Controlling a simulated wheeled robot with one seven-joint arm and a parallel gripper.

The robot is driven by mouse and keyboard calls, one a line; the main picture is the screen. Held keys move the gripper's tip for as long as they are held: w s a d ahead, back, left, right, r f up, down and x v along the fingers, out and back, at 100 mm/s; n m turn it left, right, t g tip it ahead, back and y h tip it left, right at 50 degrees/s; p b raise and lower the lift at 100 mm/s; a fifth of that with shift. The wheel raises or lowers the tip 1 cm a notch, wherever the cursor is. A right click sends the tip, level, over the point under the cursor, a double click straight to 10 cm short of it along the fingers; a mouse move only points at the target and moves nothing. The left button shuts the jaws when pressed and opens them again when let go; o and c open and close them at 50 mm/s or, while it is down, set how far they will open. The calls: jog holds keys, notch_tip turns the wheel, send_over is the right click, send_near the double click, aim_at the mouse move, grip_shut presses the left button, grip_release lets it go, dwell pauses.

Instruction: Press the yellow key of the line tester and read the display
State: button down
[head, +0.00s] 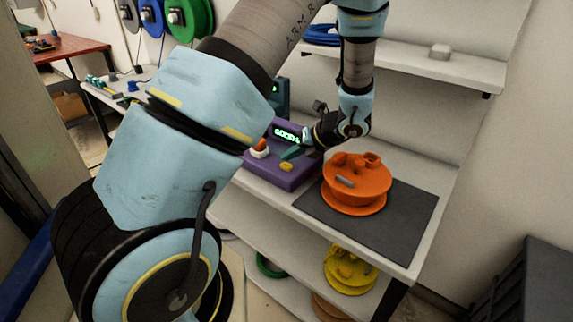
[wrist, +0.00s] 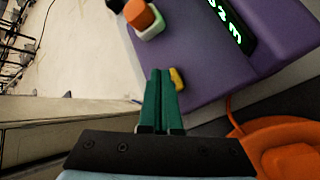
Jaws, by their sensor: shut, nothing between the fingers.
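The line tester is a purple box (head: 290,178) on the shelf in the head view; its purple case (wrist: 205,60) fills the upper right of the wrist view. Its display (head: 287,134) is lit with green characters, too small for me to read surely; in the wrist view the display (wrist: 228,20) is turned and cut off by the frame. The yellow key (wrist: 177,79) shows just right of my fingertips, partly behind them; it also shows in the head view (head: 286,167). My gripper (wrist: 160,72), with green fingers together and empty, is over the tester; I cannot tell whether it touches the key.
An orange knob (wrist: 138,14) on a white base stands on the tester. An orange reel (head: 357,180) sits on a dark mat (head: 410,225) right of the tester. An upper shelf (head: 430,62) is behind my arm; a yellow reel (head: 345,270) lies on the shelf below.

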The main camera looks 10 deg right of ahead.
aim_at(289, 167)
jog(key=shift+r, duration=0.1)
notch_tip(289, 167, up, 5)
jog(key=p, duration=0.5)
dwell(0.6)
jog(key=s+a+r+n+g+h, duration=0.1)
jog(key=s+a+r+n+h, duration=0.1)
jog(key=n, duration=0.9)
jog(key=s+a+r+n+g+h, duration=0.2)
jog(key=s+a+r+n, duration=0.3)
jog(key=a+n, duration=0.4)
jog(key=s+a+r+n+g+h, duration=0.1)
jog(key=s+a+r+n+h, duration=0.2)
jog(key=n, duration=1.1)
jog(key=s+a, duration=0.3)
jog(key=shift+r, duration=0.3)
